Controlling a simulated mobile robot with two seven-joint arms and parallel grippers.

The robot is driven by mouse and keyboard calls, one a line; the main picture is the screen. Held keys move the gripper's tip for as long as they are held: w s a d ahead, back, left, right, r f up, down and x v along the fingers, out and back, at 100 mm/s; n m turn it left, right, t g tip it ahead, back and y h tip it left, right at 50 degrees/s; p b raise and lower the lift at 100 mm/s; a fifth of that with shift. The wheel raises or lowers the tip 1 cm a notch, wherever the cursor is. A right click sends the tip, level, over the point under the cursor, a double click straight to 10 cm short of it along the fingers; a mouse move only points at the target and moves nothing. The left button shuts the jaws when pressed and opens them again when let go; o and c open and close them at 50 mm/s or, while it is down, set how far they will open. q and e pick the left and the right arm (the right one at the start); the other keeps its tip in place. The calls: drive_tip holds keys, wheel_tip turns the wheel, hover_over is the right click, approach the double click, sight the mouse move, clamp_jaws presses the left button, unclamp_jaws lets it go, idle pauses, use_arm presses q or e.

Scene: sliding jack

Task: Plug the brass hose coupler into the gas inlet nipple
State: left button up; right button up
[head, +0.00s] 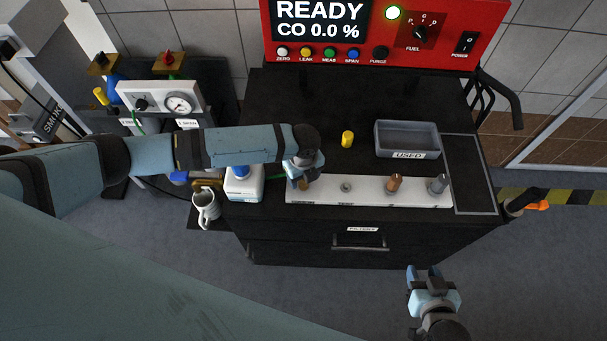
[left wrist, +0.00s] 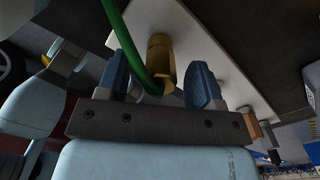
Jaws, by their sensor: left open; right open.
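The brass coupler (left wrist: 160,52) with its green hose (left wrist: 130,45) shows in the left wrist view, between the two blue fingers of my left gripper (left wrist: 165,80). The fingers stand apart, with a visible gap at the right finger. In the head view my left gripper (head: 303,172) is over the left end of a white strip (head: 370,195), and brass (head: 305,186) shows just below it. A small grey fitting (head: 346,187) is on the strip to its right; I cannot tell whether it is the gas inlet nipple. My right gripper (head: 424,273) is open and empty in front of the cabinet.
A brown fitting (head: 395,183) and a grey one (head: 438,184) stand further right on the strip. Behind it are a yellow piece (head: 347,139) and a "USED" tray (head: 408,134). A red analyzer (head: 480,15) stands behind.

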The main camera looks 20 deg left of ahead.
use_arm(q)
wheel_tip(320, 180, up, 3)
drive_tip(key=shift+w+f, duration=0.1)
drive_tip(key=shift+f, duration=0.05)
wheel_tip(320, 180, up, 11)
drive_tip(key=b, duration=0.1)
use_arm(e)
drive_tip(key=shift+s+d+f, duration=0.1)
drive_tip(key=shift+d+f, duration=0.05)
drive_tip(key=shift+f, duration=0.75)
